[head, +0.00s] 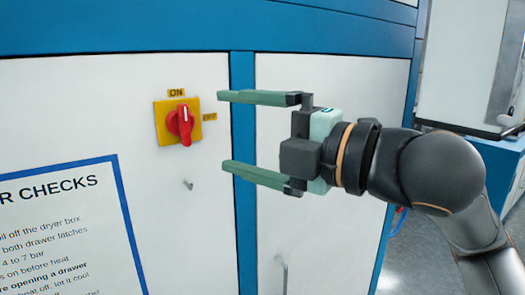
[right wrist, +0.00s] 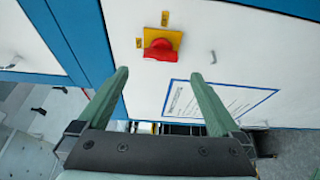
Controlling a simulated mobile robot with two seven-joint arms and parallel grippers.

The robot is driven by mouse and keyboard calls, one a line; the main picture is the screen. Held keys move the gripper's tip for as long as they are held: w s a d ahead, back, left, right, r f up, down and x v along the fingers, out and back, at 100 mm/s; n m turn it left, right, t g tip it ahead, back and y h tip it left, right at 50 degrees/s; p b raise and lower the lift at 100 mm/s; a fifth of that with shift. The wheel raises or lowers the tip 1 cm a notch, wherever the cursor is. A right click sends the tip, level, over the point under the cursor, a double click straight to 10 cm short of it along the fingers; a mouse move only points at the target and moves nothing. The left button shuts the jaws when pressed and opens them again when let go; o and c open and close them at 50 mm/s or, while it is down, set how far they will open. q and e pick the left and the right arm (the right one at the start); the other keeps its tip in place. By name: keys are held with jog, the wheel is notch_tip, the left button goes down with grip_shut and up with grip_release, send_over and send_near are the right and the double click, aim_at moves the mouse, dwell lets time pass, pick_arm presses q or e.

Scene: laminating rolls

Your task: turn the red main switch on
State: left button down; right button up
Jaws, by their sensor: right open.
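The red main switch (head: 181,125) is a rotary knob on a yellow plate (head: 161,136) on the white panel. Its handle stands nearly upright, with a pale mark at its upper end, on the side of the ON label (head: 176,93). The OFF label (head: 209,117) is to the right of the plate. The switch (right wrist: 160,50) also shows in the right wrist view, beyond the fingertips. My right gripper (head: 222,131) is open and empty, to the right of the switch, its fingers pointing left, apart from the knob. My left gripper is not in view.
A blue-framed check notice (head: 70,215) is on the panel at the lower left. A small hook-like handle (head: 188,185) sticks out below the switch. A blue vertical strip (head: 243,215) separates the panels. Another handle (head: 281,272) is low on the right panel.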

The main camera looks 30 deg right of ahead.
pick_arm(q)
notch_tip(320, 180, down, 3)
jog(key=shift+b, duration=0.8)
pick_arm(e)
jog(key=v, duration=0.3)
jog(key=shift+s+d+f, duration=0.1)
jog(key=shift+s+d, duration=0.1)
jog(key=shift+s, duration=0.2)
